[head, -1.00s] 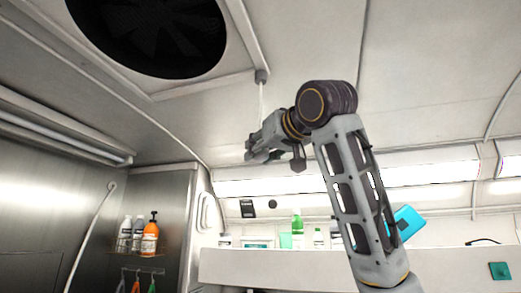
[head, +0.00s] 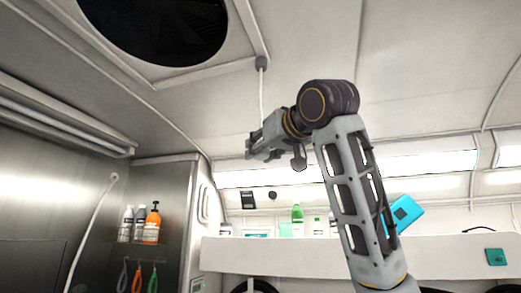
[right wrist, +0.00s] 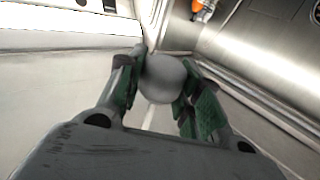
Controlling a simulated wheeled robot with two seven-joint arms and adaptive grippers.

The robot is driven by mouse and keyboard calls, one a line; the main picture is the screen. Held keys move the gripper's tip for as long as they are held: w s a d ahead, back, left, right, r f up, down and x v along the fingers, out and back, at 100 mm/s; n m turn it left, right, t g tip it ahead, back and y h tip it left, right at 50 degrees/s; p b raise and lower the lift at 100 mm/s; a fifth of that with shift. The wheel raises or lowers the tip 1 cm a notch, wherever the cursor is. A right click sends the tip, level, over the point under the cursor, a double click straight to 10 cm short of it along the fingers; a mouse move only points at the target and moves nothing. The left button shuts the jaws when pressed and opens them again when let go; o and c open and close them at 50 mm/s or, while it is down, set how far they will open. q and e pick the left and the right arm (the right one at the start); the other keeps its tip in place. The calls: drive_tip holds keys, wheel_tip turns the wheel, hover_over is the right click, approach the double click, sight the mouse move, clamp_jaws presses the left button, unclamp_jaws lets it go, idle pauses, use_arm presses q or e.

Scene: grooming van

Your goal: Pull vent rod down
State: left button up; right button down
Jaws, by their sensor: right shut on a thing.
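The thin white vent rod (head: 262,95) hangs from a small grey fitting (head: 261,63) on the ceiling, beside the round dark roof vent (head: 160,25). My right gripper (head: 257,147) is at the rod's lower end. In the right wrist view, a grey ball-shaped knob (right wrist: 163,79) sits between the green-padded fingers of the right gripper (right wrist: 168,85), which is shut on it. The rod above the knob is not clear in that view. My left gripper is not in view.
A small wall shelf (head: 140,242) with several bottles is at the left, with hooks below it. A long white overhead shelf (head: 300,258) carries more bottles at the back. A pale hose (head: 92,225) hangs on the left wall. The air below the gripper looks clear.

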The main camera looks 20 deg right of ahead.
drive_tip(key=shift+w+a+f, duration=0.1)
drive_tip(key=shift+f, duration=0.15)
drive_tip(key=c, duration=1)
unclamp_jaws()
drive_tip(key=shift+o, duration=0.2)
drive_tip(key=shift+r, duration=0.1)
drive_tip(key=shift+s+d, duration=0.2)
drive_tip(key=shift+s, duration=0.45)
drive_tip(key=s+d, duration=0.2)
drive_tip(key=s, duration=0.8)
drive_tip(key=shift+s, duration=0.35)
